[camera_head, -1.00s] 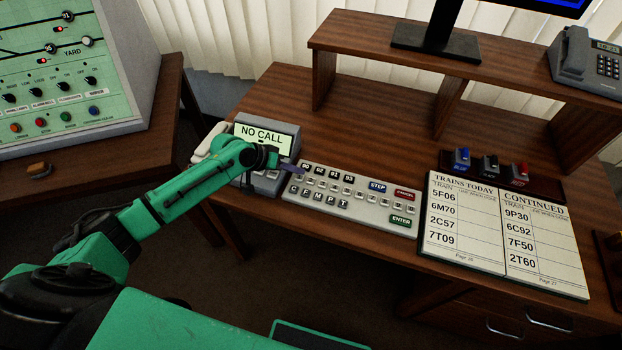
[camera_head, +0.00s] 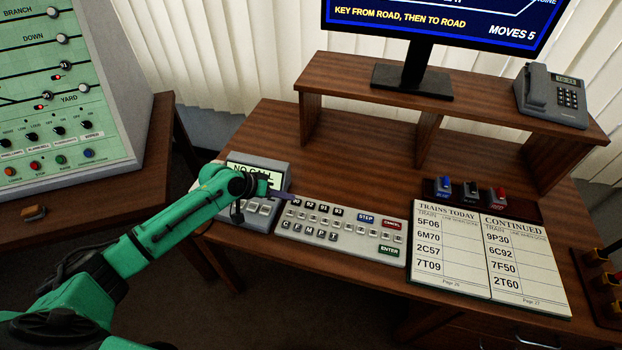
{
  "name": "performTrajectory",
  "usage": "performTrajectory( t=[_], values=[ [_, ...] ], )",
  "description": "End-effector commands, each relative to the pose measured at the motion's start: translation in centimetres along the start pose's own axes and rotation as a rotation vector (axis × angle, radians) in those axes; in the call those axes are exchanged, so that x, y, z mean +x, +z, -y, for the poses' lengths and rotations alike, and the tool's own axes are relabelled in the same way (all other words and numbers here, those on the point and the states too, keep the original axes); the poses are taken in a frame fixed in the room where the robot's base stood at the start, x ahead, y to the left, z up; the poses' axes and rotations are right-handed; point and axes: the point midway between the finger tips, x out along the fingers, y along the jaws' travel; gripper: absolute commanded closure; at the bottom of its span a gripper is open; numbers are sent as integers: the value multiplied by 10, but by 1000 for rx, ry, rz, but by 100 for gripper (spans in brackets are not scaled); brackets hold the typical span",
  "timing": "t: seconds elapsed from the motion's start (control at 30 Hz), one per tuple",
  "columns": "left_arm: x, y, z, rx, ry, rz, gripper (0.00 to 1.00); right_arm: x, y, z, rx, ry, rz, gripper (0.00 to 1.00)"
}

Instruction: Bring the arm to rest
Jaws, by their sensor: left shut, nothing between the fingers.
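My left arm (camera_head: 150,243) is green with dark joints and reaches in from the lower left over the desk. My left gripper (camera_head: 287,196) is shut and empty. It is just above the left end of the grey keypad (camera_head: 340,238), in front of the call unit (camera_head: 273,166). The forearm and wrist hide part of the call unit and its screen, which reads NO CALL. I cannot tell whether the fingertips touch the keypad. My right gripper is not in view.
A monitor (camera_head: 440,25) and a grey telephone (camera_head: 553,97) stand on the raised shelf (camera_head: 330,75). An open train book (camera_head: 487,260) lies right of the keypad, with blue, black and red switches (camera_head: 472,188) behind it. A green panel (camera_head: 60,100) stands at left.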

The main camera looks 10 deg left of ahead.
Motion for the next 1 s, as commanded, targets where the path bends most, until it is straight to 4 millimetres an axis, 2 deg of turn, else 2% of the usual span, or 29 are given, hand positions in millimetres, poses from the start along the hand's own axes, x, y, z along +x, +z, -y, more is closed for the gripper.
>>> performTrajectory(
  t=[0.17,0.23,0.27,0.33,0.43,0.5,0.6,1.0],
  values=[
    [1,2,-2,5,2,4,100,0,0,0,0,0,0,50],
    [7,14,-12,32,9,27,100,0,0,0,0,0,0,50],
    [12,23,-20,55,14,44,100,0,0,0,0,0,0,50],
    [22,54,-45,132,20,94,100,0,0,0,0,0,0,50],
    [20,92,-73,237,-16,140,100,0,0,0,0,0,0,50],
    [9,108,-78,273,-68,153,100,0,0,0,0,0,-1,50],
    [-13,126,-75,285,-159,166,100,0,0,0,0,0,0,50],
    [-124,190,-26,146,-540,268,100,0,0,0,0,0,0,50]
  ],
)
